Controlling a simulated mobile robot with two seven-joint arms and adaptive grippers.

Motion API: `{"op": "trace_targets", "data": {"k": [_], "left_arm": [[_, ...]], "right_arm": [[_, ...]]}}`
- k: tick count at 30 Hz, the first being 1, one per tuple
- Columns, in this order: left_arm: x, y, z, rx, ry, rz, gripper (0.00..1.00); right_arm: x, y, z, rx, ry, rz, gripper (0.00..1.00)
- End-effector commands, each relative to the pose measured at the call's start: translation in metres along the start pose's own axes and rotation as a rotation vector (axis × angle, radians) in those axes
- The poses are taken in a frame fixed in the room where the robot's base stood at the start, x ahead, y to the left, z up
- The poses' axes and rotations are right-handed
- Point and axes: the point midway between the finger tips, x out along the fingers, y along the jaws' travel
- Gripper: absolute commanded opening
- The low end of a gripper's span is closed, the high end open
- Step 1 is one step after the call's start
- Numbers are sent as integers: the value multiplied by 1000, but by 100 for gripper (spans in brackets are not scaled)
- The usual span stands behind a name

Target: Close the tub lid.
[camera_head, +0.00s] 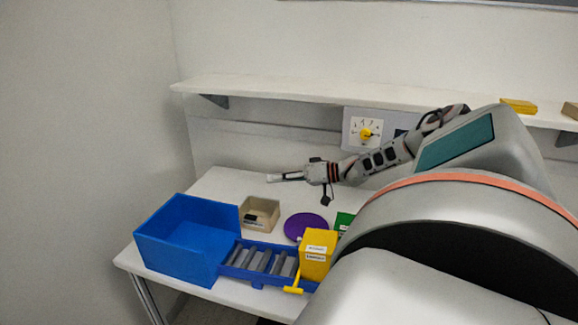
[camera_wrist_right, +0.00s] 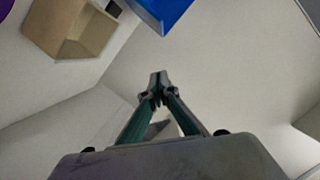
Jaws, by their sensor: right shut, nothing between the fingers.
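A large blue open-topped tub (camera_head: 160,245) stands at the table's left front corner; its corner also shows in the right wrist view (camera_wrist_right: 160,12). I cannot make out for certain which part is its lid. A blue tray-like piece with grey ribs (camera_head: 258,262) adjoins its right side. My right gripper (camera_head: 270,178) is shut and empty, above the back of the table, behind the small beige box (camera_head: 260,214), pointing left. In the right wrist view its fingertips (camera_wrist_right: 158,78) meet with nothing between them. My left gripper is not in view.
The beige box holds a small dark item. A purple disc (camera_head: 306,226), a yellow box (camera_head: 317,255) and a green item (camera_head: 344,221) stand to its right. A shelf (camera_head: 300,94) runs along the wall above, with a panel with a yellow knob (camera_head: 366,134) below. The table's back left is clear.

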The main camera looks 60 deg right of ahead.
Motion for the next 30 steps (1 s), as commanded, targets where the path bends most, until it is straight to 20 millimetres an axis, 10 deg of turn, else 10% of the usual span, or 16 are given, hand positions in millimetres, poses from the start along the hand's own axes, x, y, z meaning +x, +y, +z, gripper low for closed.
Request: {"op": "trace_targets", "data": {"k": [15, 30], "left_arm": [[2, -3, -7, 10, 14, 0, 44], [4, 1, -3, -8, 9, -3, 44]], "right_arm": [[-43, -6, 0, -2, 4, 3, 0], [-41, -5, 0, -58, 4, 2, 0]]}}
